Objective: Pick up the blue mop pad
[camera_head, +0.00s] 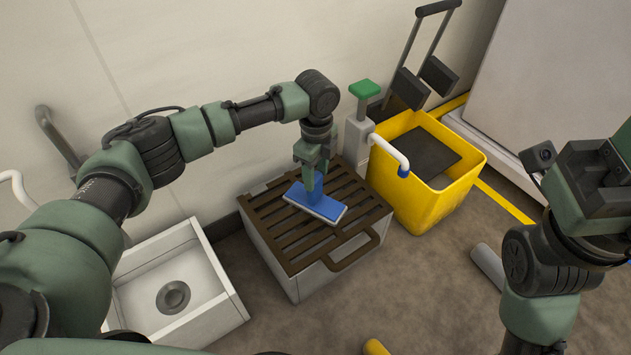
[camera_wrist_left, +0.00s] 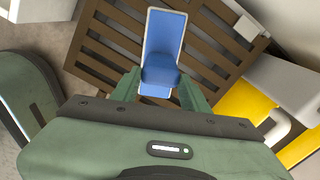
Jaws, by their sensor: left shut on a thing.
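The blue mop pad (camera_head: 325,205) has a pale lower edge and a raised blue grip on top. It is at the brown slatted rack (camera_head: 280,233) on top of a grey box; I cannot tell whether it touches the slats. My left gripper (camera_head: 313,178) points down and is shut on the raised part of the pad. In the left wrist view the pad (camera_wrist_left: 165,38) lies between the two green fingers (camera_wrist_left: 160,88), its near end partly hidden. My right arm shows at the right edge of the head view, but its fingertips are not visible.
A white basin (camera_head: 205,318) with a drain stands left of the rack. A yellow bucket (camera_head: 424,208) with a dark insert stands to the right, beside a grey dispenser with a green top (camera_head: 364,90). A pale cylinder (camera_head: 488,266) lies on the floor.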

